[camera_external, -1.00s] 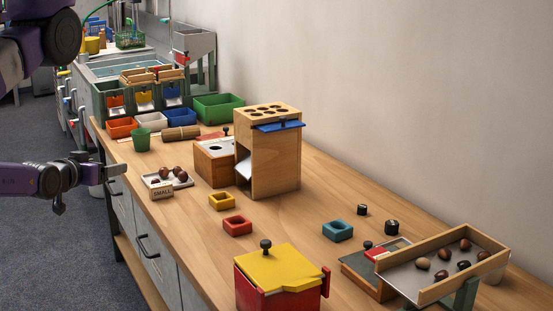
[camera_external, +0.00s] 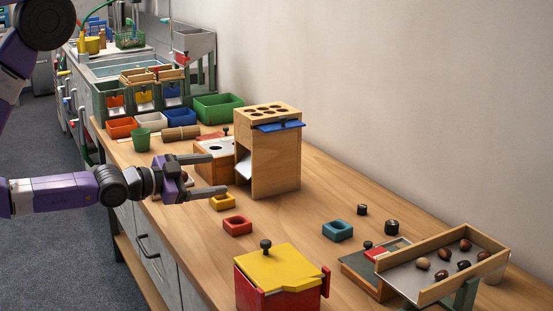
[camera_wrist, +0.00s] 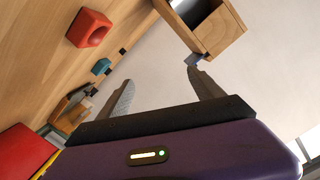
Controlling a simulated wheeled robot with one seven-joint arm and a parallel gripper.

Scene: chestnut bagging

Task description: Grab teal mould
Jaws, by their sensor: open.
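The teal mould (camera_external: 338,231) is a small square block with a hollow in its top. It sits on the wooden table, right of the red mould (camera_external: 237,226). In the wrist view the teal mould (camera_wrist: 101,67) is small, left of my fingers and beyond the red mould (camera_wrist: 90,28). My gripper (camera_external: 220,173) is open and empty above the table's left side, near the yellow mould (camera_external: 222,201), which it partly hides. It is well left of the teal mould. Both fingers (camera_wrist: 157,80) also show in the wrist view.
A wooden cabinet (camera_external: 277,160) with a blue slide stands behind my gripper. A red box with a yellow lid (camera_external: 277,267) is at the front. A chestnut tray (camera_external: 447,288) and black weights (camera_external: 391,227) lie to the right. The table between the red and teal moulds is clear.

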